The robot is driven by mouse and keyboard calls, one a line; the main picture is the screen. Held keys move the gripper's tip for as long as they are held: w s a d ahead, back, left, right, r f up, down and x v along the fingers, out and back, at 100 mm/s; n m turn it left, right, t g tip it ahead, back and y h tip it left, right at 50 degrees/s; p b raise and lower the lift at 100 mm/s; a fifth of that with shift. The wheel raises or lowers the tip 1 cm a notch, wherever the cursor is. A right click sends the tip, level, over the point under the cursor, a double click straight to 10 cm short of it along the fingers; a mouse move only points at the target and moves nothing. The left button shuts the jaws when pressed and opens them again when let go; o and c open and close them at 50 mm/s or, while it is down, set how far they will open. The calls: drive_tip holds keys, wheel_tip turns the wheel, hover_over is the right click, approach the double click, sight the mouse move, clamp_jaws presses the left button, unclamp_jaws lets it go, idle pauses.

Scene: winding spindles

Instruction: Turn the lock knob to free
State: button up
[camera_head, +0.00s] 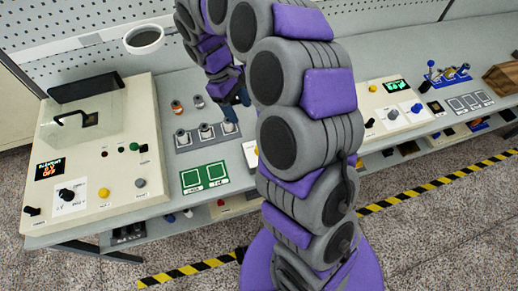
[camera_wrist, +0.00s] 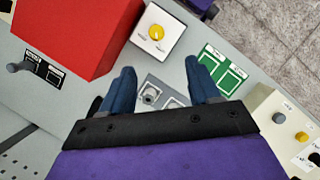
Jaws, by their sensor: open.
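A yellow knob (camera_wrist: 156,32) sits on a white plate with small labels at the top of the wrist view; a pointer mark shows, but I cannot read the labels. I cannot tell for certain that this is the lock knob. In the head view my arm hides most of this plate. My gripper (camera_wrist: 160,68) has two blue fingers, apart and empty, just short of the plate in the picture. In the head view my gripper (camera_head: 236,101) hangs over the bench near the metal spindles (camera_head: 204,132). One spindle (camera_wrist: 149,94) shows between the fingers.
A red box (camera_wrist: 75,30) stands left of the knob plate. Green-marked pads (camera_wrist: 232,80) lie right. A cream console (camera_head: 120,178) with a black knob (camera_head: 66,195) and buttons fills the bench's left. A cup (camera_head: 144,38) is at the back. Another panel (camera_head: 396,112) is right.

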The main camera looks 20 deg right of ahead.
drive_tip(key=x, duration=0.6)
drive_tip(key=b+x, duration=0.1)
drive_tip(key=x, duration=0.4)
drive_tip(key=w+b+x, duration=0.1)
drive_tip(key=x, duration=0.5)
drive_tip(key=shift+s+d+f, duration=0.1)
drive_tip(key=shift+d+f, duration=0.2)
drive_tip(key=shift+f, duration=0.1)
drive_tip(key=shift+s+f+h, duration=0.1)
drive_tip(key=shift+f+h, duration=0.2)
drive_tip(key=shift+f, duration=0.05)
drive_tip(key=c, duration=1)
